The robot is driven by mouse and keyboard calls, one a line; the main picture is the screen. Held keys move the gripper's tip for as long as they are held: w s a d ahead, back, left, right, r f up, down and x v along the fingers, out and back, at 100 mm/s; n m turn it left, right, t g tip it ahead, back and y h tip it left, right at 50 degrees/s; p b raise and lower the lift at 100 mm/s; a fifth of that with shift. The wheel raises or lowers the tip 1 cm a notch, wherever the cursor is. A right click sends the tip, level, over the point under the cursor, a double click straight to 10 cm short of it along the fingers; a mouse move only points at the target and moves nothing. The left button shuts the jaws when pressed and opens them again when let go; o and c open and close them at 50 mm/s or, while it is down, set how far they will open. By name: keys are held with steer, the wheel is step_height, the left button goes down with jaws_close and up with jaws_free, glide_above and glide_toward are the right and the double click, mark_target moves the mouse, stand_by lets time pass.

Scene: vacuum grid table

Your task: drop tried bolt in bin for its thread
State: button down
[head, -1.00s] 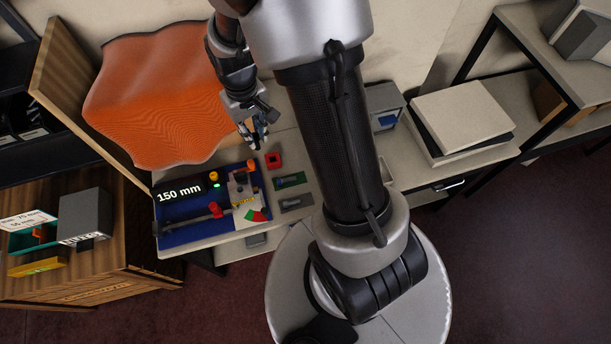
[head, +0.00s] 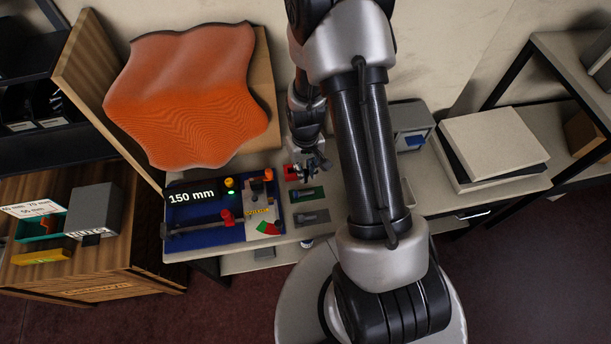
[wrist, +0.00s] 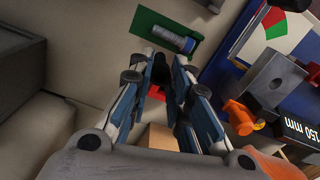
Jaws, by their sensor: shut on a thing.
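My gripper (head: 318,165) is in the middle of the head view, above the bench at the right side of the blue gauge board. In the wrist view its fingers (wrist: 165,78) are closed around a small dark piece (wrist: 160,70), likely the bolt, mostly hidden between them. A red square block (head: 289,172) is just left of the gripper. Below it lie a green plate (head: 294,197) with a bolt on it and a grey plate (head: 323,213) with another. The green plate (wrist: 148,22) and its bolt (wrist: 174,38) also show beyond the fingertips in the wrist view.
The blue board (head: 200,240) carries a "150 mm" display and a slider. On the left cabinet stand a teal bin (head: 22,230), a yellow bin (head: 42,257) and a grey box (head: 95,208). An orange wavy sheet (head: 185,90) is behind. A grey box (head: 410,122) stands right of my arm.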

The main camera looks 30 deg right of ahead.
mark_target(306, 176)
steer(key=shift+f+b, duration=0.45)
steer(key=shift+f, duration=1.3)
steer(key=shift+f, duration=0.2)
steer(key=c, duration=1.5)
jaws_free()
steer(key=shift+r, duration=0.1)
